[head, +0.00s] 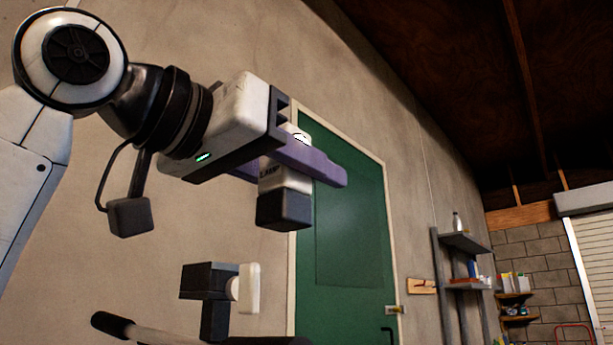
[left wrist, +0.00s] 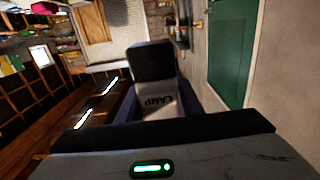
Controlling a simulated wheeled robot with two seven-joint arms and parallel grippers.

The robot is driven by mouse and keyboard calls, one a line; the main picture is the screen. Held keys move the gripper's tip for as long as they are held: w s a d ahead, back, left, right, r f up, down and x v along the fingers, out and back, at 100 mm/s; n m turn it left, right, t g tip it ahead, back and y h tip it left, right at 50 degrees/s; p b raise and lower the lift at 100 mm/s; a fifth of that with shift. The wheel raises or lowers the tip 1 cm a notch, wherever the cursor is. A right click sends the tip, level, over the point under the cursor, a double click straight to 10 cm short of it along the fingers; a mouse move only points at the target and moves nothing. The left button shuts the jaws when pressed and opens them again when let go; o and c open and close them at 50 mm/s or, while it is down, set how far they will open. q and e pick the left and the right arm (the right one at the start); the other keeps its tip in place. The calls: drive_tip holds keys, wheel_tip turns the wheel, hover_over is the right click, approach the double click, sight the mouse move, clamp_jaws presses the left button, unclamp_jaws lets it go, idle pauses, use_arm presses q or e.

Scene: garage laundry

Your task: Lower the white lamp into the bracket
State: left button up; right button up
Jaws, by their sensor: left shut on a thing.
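The white lamp (head: 283,180), marked LAMP, is held between the purple fingers of my left gripper (head: 318,167). It hangs roughly upright, with a dark block at its lower end and a bit of white showing above the fingers. In the left wrist view the lamp (left wrist: 158,104) sits between both fingers, dark block away from the camera. A dark bracket (head: 209,281) with a white rounded plate (head: 249,288) on its right side stands lower and left of the lamp, clearly apart from it. Whether it has an opening on top cannot be told. My right gripper is not in view.
A bar with a black grip (head: 114,325) runs below the bracket. A green door (head: 350,235) in a plain wall stands behind. Shelves with bottles and boxes (head: 465,285) are at the right. The space between lamp and bracket looks clear.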

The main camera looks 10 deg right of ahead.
use_arm(q)
drive_tip(key=w+a+f+p, duration=0.2)
drive_tip(key=w+a, duration=0.4)
drive_tip(key=w, duration=0.2)
drive_tip(key=shift+p, duration=0.4)
idle(0.5)
drive_tip(key=shift+f, duration=0.25)
drive_tip(key=shift+w+f+b, duration=0.1)
drive_tip(key=shift+f+b, duration=1)
drive_tip(key=shift+f, duration=0.45)
